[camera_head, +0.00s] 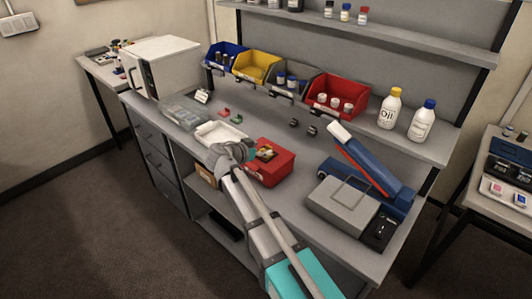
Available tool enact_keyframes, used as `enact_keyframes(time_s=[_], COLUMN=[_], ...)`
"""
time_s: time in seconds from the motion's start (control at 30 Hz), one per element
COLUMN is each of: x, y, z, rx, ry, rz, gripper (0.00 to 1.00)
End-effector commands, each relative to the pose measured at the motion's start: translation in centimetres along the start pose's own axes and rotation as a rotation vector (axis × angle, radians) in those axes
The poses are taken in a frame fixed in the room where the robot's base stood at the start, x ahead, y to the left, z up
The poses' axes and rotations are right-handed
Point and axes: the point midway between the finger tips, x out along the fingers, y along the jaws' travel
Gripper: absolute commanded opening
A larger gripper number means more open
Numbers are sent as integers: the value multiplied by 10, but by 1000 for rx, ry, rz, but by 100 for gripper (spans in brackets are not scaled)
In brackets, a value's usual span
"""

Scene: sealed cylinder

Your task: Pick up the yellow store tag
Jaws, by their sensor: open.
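I cannot make out a yellow store tag for sure. A small yellowish item (265,152) lies in the open red box (272,175) on the bench, but it is too small to identify. My gripper (222,150) is above the bench's front edge, between the white tray and the red box. It appears apart from the yellowish item, to its left. My gripper is open, with its fingers small and hard to see, and I see nothing held in it.
A white tray (221,133) and a clear container (184,112) lie left of the red box. Blue, yellow, grey and red bins (326,109) line the back. A blue and grey machine (350,205) fills the bench's right part. Two bottles (388,108) stand behind it.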

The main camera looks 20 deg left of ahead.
Motion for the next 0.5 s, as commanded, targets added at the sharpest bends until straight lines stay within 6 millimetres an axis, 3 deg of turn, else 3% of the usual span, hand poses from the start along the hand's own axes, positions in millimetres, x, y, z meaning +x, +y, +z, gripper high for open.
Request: enact_keyframes(time_s=[0.3,0.5], x=[36,49], y=[-2,-1], z=[4,3], rx=[2,1], ry=[-1,-1], rz=[2,2], gripper=[80,80])
